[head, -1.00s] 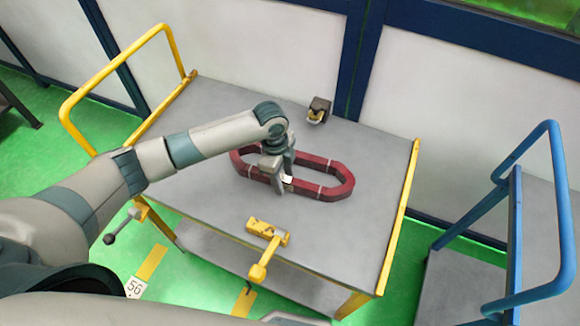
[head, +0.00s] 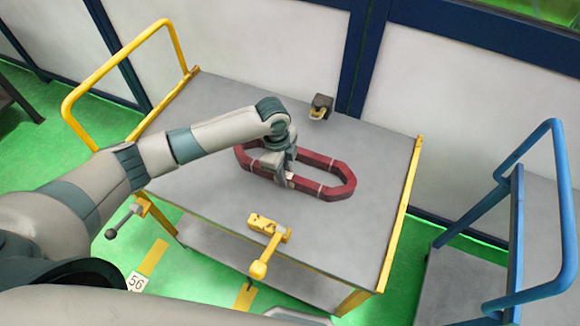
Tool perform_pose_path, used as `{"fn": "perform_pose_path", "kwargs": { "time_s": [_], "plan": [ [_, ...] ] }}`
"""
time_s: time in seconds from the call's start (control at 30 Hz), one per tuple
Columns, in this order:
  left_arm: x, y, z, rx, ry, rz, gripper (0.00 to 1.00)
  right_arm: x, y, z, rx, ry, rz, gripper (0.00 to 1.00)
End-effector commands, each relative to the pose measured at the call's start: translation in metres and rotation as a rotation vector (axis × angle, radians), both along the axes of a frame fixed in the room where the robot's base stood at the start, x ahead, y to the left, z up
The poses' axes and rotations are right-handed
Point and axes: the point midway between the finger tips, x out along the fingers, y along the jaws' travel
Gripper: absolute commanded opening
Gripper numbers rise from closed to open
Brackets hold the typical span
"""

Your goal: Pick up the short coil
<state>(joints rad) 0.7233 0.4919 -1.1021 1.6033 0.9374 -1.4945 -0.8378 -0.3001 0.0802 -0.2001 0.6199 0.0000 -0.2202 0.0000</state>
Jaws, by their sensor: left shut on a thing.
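The short coil (head: 339,188) is a dark red oval ring with thin pale bands. It lies at the middle of the grey table top (head: 210,212), or very close above it; I cannot tell which. My left gripper (head: 285,181) reaches down over it from the left and is shut on its near side. The gripper and wrist hide part of the coil's left half. My right gripper is not in view.
A small dark block with a yellow part (head: 320,107) stands at the table's back edge. A yellow clamp-like tool (head: 267,243) sits at the front edge. Yellow rails (head: 400,215) border the table sides. A blue cart (head: 516,235) stands at the right.

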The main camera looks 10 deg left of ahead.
Motion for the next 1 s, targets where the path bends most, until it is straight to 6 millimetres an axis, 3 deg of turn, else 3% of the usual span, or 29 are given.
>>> {"fn": "perform_pose_path", "kwargs": {
  "time_s": [0.37,0.6,1.0],
  "plan": [
    [0.002,-0.001,0.013,-0.003,-0.005,-0.001,0.0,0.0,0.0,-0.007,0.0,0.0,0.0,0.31],
    [0.002,-0.001,0.041,-0.004,-0.006,-0.001,0.0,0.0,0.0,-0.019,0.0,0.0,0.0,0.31],
    [-0.023,-0.064,0.079,-0.006,-0.005,-0.005,0.0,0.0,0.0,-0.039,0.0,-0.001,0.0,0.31]
  ]
}}
